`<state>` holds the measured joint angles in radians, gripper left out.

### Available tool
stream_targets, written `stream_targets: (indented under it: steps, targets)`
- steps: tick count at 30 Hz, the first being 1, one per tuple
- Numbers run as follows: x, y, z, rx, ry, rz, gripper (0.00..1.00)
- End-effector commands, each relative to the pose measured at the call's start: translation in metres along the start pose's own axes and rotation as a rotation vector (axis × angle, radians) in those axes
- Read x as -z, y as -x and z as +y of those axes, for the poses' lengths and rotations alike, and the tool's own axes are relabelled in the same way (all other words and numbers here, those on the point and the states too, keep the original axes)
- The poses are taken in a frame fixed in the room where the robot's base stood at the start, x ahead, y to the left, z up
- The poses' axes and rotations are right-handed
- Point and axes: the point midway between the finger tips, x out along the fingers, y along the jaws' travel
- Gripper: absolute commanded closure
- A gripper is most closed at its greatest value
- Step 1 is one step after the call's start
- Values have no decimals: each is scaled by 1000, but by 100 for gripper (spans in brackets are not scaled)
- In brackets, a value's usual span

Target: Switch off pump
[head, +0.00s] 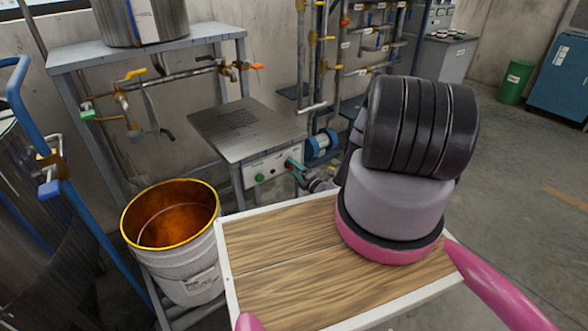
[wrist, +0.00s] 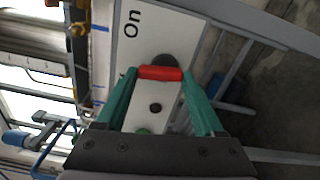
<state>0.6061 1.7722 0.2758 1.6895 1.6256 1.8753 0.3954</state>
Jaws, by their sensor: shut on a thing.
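The white control panel (head: 264,167) is on the front of a grey metal-topped stand in the head view. It also shows in the wrist view (wrist: 140,40), with the word "On" printed sideways. A red switch handle (wrist: 160,73) sits on a dark round base on the panel. It lies crosswise between the green fingers of my gripper (wrist: 161,78), which is shut on it. In the head view my gripper (head: 294,164) is at the panel's right end, and my arm hides part of that area. A green button (head: 259,177) is at the panel's left.
A wood-topped cart or tray (head: 275,275) with a white rim is in front. A bucket with orange contents (head: 185,270) stands left of it. Pipes with valves (head: 150,85) run behind. A blue round machine (head: 322,143) sits right of the stand. Floor is open at right.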

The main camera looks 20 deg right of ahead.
Motion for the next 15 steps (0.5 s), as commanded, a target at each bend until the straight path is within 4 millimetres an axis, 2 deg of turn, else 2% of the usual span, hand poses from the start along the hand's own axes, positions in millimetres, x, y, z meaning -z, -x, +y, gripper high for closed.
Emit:
stream_targets:
  steps: [6, 15]
  targets:
    - [2, 1, -1, 1, 187, 1, 86]
    - [4, 1, -3, 2, 376, 2, 86]
